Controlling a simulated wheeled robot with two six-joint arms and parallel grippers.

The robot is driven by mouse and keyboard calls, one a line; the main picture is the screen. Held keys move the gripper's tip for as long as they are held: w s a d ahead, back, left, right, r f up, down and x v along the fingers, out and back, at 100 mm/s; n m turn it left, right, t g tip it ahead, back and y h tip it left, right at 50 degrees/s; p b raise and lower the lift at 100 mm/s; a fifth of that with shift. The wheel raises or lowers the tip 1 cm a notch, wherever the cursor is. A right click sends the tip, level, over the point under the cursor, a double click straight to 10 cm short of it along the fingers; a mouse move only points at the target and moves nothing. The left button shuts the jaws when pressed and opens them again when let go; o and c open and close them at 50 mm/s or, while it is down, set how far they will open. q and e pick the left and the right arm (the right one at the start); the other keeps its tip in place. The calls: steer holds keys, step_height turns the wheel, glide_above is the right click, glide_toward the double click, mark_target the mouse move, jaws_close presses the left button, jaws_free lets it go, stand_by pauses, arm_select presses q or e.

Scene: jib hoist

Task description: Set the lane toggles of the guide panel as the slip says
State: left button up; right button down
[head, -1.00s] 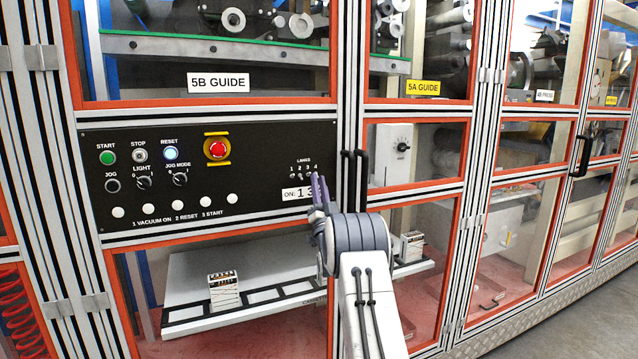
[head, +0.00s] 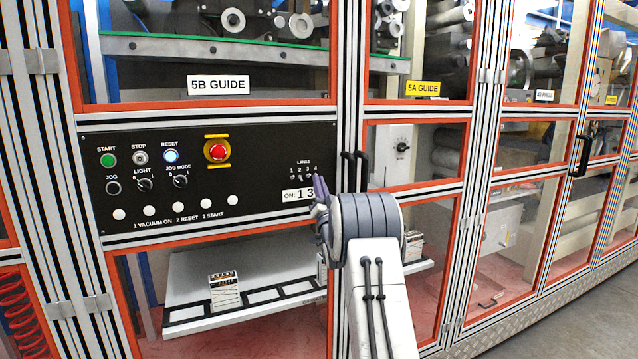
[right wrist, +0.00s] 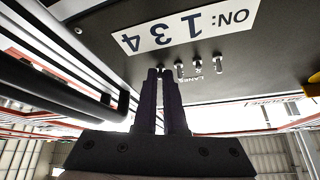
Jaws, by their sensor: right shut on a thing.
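The black guide panel (head: 262,190) carries a short row of lane toggles (head: 300,177) under a LANES label with numbers 1 to 4. The white slip (head: 298,195) below them is partly covered by my gripper in the head view. In the right wrist view the slip (right wrist: 187,31) appears upside down and reads "ON: 134". My right gripper (right wrist: 161,72) has its fingers close together at the lane 4 end of the toggle row, shut on the lane 4 toggle, which the fingertips hide.
An emergency stop (head: 217,151) and several buttons and knobs fill the panel's left part. Black door handles (head: 354,171) stand just right of my right gripper. A shelf (head: 195,285) with a small box (head: 224,291) lies behind the lower glass.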

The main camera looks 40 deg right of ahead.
step_height(320, 180, up, 3)
steer(key=g+y+p, duration=0.1)
steer(key=g+p, duration=0.2)
steer(key=p, duration=0.2)
steer(key=n+g+y+p, duration=0.1)
steer(key=g+y+p, duration=0.1)
steer(key=p, duration=0.3)
steer(key=shift+s+n+g, duration=0.1)
steer(key=shift+n+g, duration=0.2)
steer(key=shift+g, duration=0.1)
steer(key=shift+f+g+y+p, duration=0.25)
steer(key=shift+g+p, duration=0.25)
steer(key=shift+p, duration=0.35)
steer(key=c, duration=1.3)
jaws_free()
